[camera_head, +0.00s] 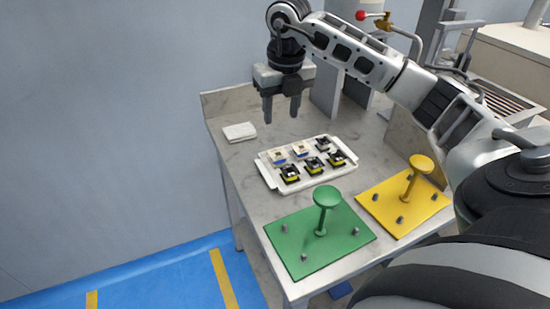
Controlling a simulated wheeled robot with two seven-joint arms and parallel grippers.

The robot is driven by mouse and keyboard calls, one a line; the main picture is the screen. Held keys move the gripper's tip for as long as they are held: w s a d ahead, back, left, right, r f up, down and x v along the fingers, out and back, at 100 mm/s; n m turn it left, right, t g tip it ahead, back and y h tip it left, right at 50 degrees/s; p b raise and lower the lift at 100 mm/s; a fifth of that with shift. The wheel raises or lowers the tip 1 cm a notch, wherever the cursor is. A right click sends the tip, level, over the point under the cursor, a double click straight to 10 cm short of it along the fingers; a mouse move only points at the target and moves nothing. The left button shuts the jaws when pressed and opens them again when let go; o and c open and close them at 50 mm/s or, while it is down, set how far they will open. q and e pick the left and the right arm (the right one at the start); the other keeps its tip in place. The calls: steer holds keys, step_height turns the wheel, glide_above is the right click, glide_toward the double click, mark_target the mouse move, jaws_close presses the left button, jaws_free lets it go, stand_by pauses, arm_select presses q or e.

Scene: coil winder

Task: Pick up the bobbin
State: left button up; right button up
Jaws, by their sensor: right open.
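Several small bobbins sit in two rows in a white tray (275,184) on the grey table. The back row has pale ones, such as the bobbin (278,155), and a dark one at its right end. The front row has black and yellow ones, such as the bobbin (290,174). I cannot tell which bobbin is meant. My right gripper (281,118) is open and empty, pointing down above the table behind the tray, apart from the bobbins. My left gripper is not in view.
A green plate (290,254) with a green knobbed post and a yellow plate (385,215) with a yellow one lie at the front. A white folded cloth or pad (239,132) lies at the back left. Grey machinery (327,92) stands behind.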

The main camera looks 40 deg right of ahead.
mark_target(278, 153)
steer(key=f, duration=0.4)
steer(key=w+f, duration=0.1)
steer(key=f, duration=0.8)
steer(key=shift+w+d+f, duration=0.2)
steer(key=shift+d, duration=0.1)
steer(key=c, duration=0.6)
